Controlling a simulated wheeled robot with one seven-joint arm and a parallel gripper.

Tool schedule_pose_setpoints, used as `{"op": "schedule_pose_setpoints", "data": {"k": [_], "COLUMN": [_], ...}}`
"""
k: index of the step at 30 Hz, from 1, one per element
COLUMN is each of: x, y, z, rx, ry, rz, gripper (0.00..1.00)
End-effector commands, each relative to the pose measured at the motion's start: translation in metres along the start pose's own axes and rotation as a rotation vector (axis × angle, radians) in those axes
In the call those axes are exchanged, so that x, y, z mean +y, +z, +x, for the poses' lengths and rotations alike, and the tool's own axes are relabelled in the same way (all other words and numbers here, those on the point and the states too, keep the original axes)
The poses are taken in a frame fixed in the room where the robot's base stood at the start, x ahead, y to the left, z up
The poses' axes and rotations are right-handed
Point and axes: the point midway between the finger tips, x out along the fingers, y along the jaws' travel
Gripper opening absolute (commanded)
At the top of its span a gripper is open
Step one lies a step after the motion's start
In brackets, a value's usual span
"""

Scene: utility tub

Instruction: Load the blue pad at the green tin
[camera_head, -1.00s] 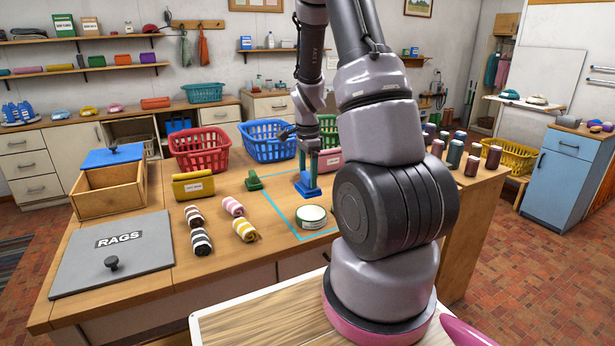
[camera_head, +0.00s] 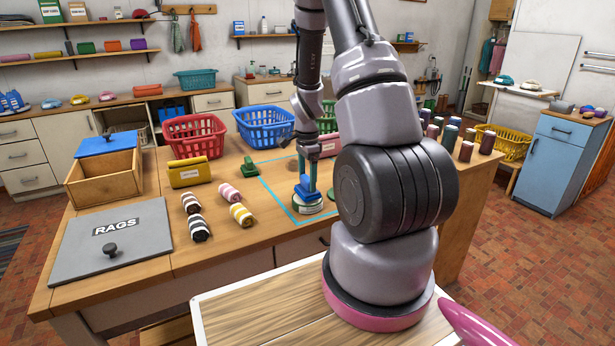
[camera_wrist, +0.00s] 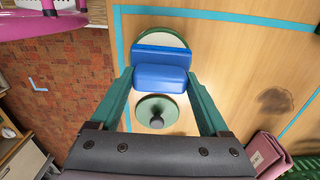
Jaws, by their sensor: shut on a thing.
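My gripper (camera_head: 308,180) is shut on the handle of the blue pad (camera_head: 309,193) and points straight down. In the wrist view the blue pad (camera_wrist: 160,55) sits between the green fingers (camera_wrist: 160,77). The round green tin (camera_head: 306,208) is directly under the pad, inside the blue taped outline on the table. A green round lid with a dark knob (camera_wrist: 168,104) lies beside the tin.
A dark stain (camera_head: 291,164) marks the wood inside the outline. A green pad (camera_head: 250,168) stands left of the outline. A pink box (camera_head: 329,145) is behind my gripper.

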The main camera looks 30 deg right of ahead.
Motion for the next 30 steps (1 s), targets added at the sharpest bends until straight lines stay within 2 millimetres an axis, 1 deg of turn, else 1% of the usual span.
{"op": "schedule_pose_setpoints", "data": {"k": [17,30], "x": [-0.0001,-0.0002], "y": [0.0,0.0], "z": [0.0,0.0048], "rx": [0.0,0.0], "ry": [0.0,0.0], "rz": [0.0,-0.001], "gripper": [0.35,0.35]}}
